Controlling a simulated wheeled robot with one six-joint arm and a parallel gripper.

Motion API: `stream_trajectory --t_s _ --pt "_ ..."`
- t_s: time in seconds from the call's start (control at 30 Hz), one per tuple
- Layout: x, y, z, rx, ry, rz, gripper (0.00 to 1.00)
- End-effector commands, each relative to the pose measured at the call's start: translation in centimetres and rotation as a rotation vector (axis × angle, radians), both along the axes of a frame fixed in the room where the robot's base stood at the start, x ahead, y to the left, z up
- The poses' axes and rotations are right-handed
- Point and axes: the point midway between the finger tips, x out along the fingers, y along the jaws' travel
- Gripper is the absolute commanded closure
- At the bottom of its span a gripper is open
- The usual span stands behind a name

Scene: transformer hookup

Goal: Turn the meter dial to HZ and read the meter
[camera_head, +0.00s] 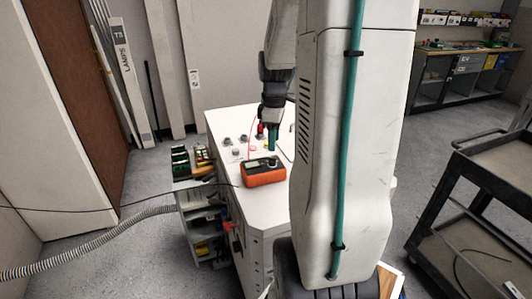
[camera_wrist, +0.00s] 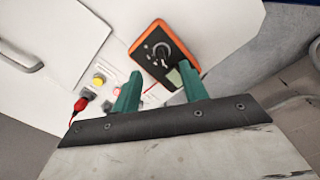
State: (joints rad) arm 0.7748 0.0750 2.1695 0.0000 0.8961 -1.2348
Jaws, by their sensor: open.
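The meter (camera_head: 263,171) is an orange-edged box with a dark face on the white cabinet top. In the wrist view the meter (camera_wrist: 163,52) lies beyond my fingertips, with its round black dial (camera_wrist: 161,50) and a small pale display (camera_wrist: 174,77) partly behind a finger. The dial's setting is too small to read. My gripper (camera_wrist: 158,82) is open, its two green fingers apart with nothing between them. In the head view my gripper (camera_head: 272,137) points down above the cabinet top, just behind the meter.
The white cabinet (camera_head: 262,212) carries a red plug (camera_wrist: 80,104), a yellow button (camera_wrist: 99,79) and several round terminals. A handle (camera_wrist: 22,60) shows at left in the wrist view. A tool cart (camera_head: 203,215) stands left of the cabinet, a dark trolley (camera_head: 470,210) at right.

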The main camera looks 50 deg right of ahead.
Motion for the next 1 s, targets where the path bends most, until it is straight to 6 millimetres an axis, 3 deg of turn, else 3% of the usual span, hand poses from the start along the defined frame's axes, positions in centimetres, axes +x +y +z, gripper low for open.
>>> stream_trajectory --t_s 0.33,0.73,0.77,0.9,1.0 --pt "0.0 0.2 -5.4 0.003 0.003 0.0 0.57" --pt "-0.1 0.0 -6.4 0.001 0.0 -0.003 0.57" --pt "-0.1 0.0 -6.4 0.001 0.0 -0.003 0.59" --pt "-0.1 0.1 -6.4 0.001 0.0 -0.003 0.98" --pt "-0.1 0.1 -6.4 0.001 0.0 -0.003 1.0"
